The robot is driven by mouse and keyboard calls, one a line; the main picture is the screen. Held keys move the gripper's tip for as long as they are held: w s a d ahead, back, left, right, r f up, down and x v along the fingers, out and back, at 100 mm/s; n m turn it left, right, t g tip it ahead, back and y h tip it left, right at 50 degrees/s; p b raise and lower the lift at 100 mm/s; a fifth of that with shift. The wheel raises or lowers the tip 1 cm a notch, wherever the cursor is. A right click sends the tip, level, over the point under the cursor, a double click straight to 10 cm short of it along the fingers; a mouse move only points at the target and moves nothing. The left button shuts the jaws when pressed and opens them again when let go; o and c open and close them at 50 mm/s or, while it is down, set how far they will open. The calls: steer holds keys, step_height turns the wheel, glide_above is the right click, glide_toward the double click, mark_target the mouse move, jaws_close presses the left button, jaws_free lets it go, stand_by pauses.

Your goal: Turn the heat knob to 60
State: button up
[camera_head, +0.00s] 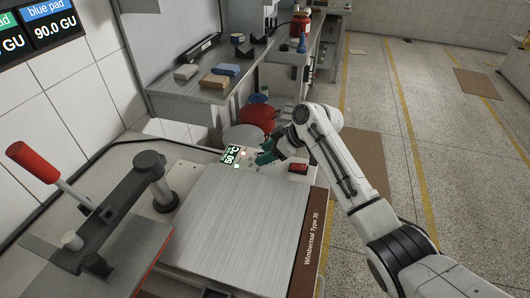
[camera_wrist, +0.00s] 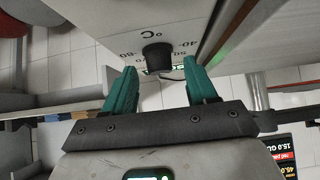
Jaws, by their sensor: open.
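The heat knob (camera_wrist: 157,57) is a dark round knob on a pale panel in the wrist view. My gripper (camera_wrist: 161,67) has two teal fingers spread apart, and the knob appears between the fingertips with visible gaps on both sides. Whether the tips reach its depth is unclear. In the head view my gripper (camera_head: 266,156) is at the machine's back panel, hiding the knob. The small display (camera_head: 231,155) there reads 50 °C.
The flat metal plate (camera_head: 240,225) of the machine lies in front of the panel. A press with a red handle (camera_head: 33,162) stands at left. A grey shelf (camera_head: 190,100) with several blocks is behind. A red switch (camera_head: 298,168) sits right of my gripper.

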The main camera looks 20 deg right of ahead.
steer(key=shift+w+a+f, duration=0.15)
steer(key=shift+a+f, duration=0.1)
steer(key=shift+f, duration=0.05)
steer(key=c, duration=1)
steer(key=shift+c, duration=0.2)
steer(key=shift+r+m+p, duration=0.1)
steer(key=shift+m+p, duration=0.3)
steer(key=shift+p, duration=0.1)
steer(key=m+t+h+p, duration=0.1)
steer(key=m+t+p, duration=0.1)
steer(key=shift+s+a+m+h, duration=0.2)
steer(key=shift+m+h, duration=0.1)
steer(key=shift+h, duration=0.1)
steer(key=m+t+h+p, duration=0.1)
steer(key=m+h+p, duration=0.1)
steer(key=m, duration=0.1)
steer(key=shift+a, duration=0.15)
steer(key=shift+m+t+h+p, duration=0.3)
steer(key=shift+m+h, duration=0.6)
steer(key=shift+m, duration=0.3)
